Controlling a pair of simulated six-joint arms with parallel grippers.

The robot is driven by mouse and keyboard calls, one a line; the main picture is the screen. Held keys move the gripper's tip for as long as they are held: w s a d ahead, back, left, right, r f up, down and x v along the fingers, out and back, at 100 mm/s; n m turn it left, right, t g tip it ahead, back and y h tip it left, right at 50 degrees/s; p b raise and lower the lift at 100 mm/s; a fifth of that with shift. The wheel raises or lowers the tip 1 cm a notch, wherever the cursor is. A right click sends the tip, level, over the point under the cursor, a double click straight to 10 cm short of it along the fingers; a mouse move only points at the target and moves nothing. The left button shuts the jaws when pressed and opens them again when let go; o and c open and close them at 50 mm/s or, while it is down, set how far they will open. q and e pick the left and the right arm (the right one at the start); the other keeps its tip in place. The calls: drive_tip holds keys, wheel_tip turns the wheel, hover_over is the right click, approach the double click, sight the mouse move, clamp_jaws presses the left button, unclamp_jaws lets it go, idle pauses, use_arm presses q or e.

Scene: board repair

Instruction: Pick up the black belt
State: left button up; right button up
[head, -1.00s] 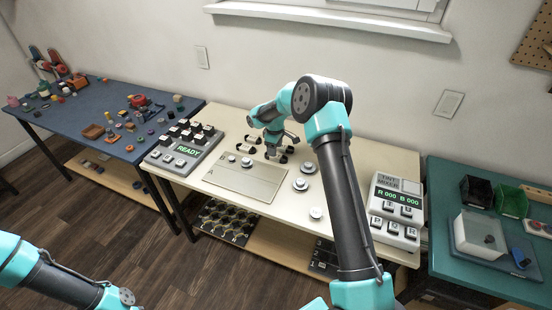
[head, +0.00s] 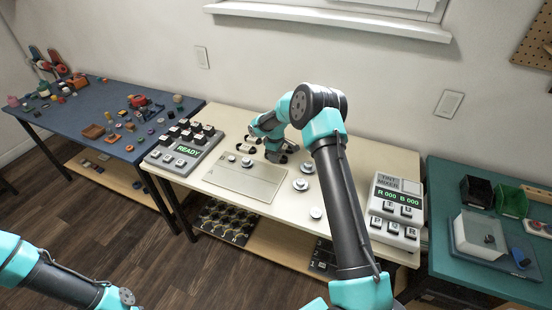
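I cannot make out the black belt for certain; dark parts on the cream table (head: 210,133) behind the flat beige board (head: 245,182) are partly covered by my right arm. My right gripper (head: 276,157) is low over the table, just behind the board's right part, among these parts. Its fingertips are small and dark here, so I cannot tell whether it is open or shut, or whether it touches anything. A small black-and-white part (head: 243,149) lies left of it. My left arm shows at the lower left, with its gripper out of view.
White round knobs stand on the board (head: 247,162) and to its right (head: 302,184). A blue table (head: 65,122) and a teal table (head: 465,275) flank the cream table.

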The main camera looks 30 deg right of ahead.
drive_tip(key=c, duration=0.4)
drive_tip(key=shift+r, duration=0.5)
wheel_tip(320, 180, up, 3)
drive_tip(key=shift+s+f, duration=0.1)
drive_tip(key=shift+f, duration=0.05)
drive_tip(key=s+a, duration=0.2)
drive_tip(key=s, duration=0.2)
drive_tip(key=s+a+r, duration=0.1)
drive_tip(key=s+a, duration=0.2)
drive_tip(key=s, duration=0.2)
drive_tip(key=s+a, duration=0.3)
drive_tip(key=s, duration=0.1)
drive_tip(key=shift+s+a+r, duration=0.1)
drive_tip(key=shift+s+r, duration=0.05)
drive_tip(key=shift+s, duration=0.15)
drive_tip(key=shift+w, duration=0.1)
